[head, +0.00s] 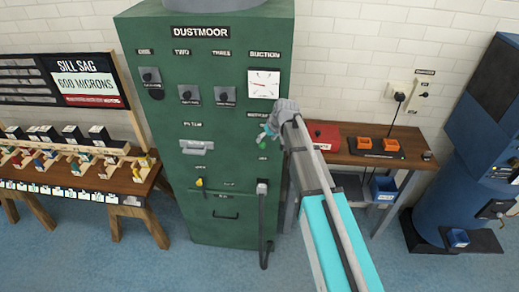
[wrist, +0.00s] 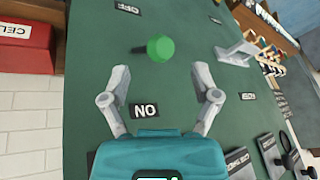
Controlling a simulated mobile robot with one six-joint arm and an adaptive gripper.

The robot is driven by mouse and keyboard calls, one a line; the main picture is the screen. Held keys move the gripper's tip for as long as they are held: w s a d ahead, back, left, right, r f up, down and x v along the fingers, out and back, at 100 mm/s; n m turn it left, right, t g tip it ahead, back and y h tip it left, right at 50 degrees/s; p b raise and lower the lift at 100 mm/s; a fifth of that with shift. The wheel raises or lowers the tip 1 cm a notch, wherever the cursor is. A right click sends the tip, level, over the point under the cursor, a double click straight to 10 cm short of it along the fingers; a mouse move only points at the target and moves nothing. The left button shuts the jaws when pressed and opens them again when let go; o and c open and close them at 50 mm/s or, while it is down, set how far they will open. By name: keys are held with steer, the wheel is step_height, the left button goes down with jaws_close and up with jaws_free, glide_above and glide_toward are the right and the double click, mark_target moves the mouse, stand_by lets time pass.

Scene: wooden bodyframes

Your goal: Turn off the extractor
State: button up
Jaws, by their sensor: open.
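The extractor is a tall green cabinet (head: 225,215) labelled DUSTMOOR. A green ball knob (wrist: 160,48) on a short dark stem sticks out of its front panel. In the wrist view, which is upside down, the knob lies between an ON label (wrist: 145,111) and an OFF label (wrist: 128,8). My gripper (wrist: 162,70) is open and empty, its fingers spread on either side of the knob's line, with the knob just past the fingertips. In the head view my gripper (head: 270,128) is at the cabinet's right side and partly hides the switch area.
A suction dial (head: 264,83) sits above my gripper. A hose (head: 263,220) hangs below it. A red box (head: 322,135) and orange trays (head: 391,145) are on the right bench. A wooden bench (head: 75,180) with small parts stands at left. A blue machine (head: 470,150) is far right.

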mark_target(264, 143)
steer(key=shift+b+x, duration=1.95)
steer(key=shift+x, duration=0.5)
